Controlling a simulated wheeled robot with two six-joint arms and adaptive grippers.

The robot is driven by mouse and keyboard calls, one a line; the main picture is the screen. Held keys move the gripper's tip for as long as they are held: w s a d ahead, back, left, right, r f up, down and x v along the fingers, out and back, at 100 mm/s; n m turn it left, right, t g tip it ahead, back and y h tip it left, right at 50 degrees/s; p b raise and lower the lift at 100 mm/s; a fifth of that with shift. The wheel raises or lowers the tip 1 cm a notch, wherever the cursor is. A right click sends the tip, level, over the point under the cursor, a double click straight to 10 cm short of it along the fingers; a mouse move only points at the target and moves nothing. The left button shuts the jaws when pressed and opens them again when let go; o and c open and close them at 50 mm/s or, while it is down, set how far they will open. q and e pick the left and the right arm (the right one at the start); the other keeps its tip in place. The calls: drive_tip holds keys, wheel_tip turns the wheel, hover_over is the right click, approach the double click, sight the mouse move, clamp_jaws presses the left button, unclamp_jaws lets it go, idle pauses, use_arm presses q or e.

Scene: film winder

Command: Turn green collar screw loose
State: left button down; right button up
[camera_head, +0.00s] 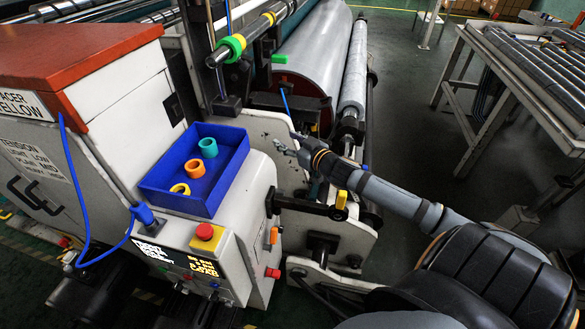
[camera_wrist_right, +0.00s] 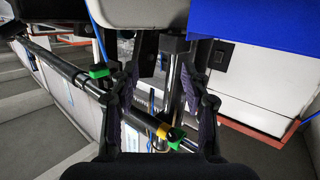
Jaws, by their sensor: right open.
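I cannot tell which is the collar screw. My right gripper (camera_head: 289,144) is below and right of the collar, apart from it. Its fingers (camera_wrist_right: 161,64) are spread and empty.
A blue tray (camera_head: 158,189) with several coloured rings stands on the machine housing. A red button (camera_head: 205,232) is in front of it. Large rollers (camera_head: 320,45) lie behind my right gripper. A roller table (camera_head: 540,60) stands at right; floor between is mostly clear.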

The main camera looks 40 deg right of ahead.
drive_tip(key=s+a+f+m+g+h, duration=0.1)
drive_tip(key=s+f+g+h, duration=0.1)
drive_tip(key=s+f, duration=0.2)
wheel_tip(320, 180, down, 3)
drive_tip(key=shift+s+a+r, duration=0.1)
drive_tip(key=shift+s+a, duration=0.1)
drive_tip(key=shift+s, duration=0.05)
idle(0.4)
drive_tip(key=s+a+f+g, duration=0.3)
drive_tip(key=s+f, duration=0.1)
drive_tip(key=s, duration=0.3)
drive_tip(key=s+a+f+g, duration=0.3)
drive_tip(key=s+a+g, duration=0.1)
drive_tip(key=s, duration=0.4)
drive_tip(key=s+a+f+g, duration=0.3)
drive_tip(key=s+f, duration=0.1)
drive_tip(key=s, duration=0.3)
wheel_tip(320, 180, down, 25)
drive_tip(key=s+d+g, duration=0.2)
drive_tip(key=d, duration=0.1)
drive_tip(key=s+f+b, duration=0.1)
drive_tip(key=s+f, duration=1.6)
drive_tip(key=s, duration=0.2)
drive_tip(key=shift+d+g, duration=0.4)
drive_tip(key=shift+d, duration=0.05)
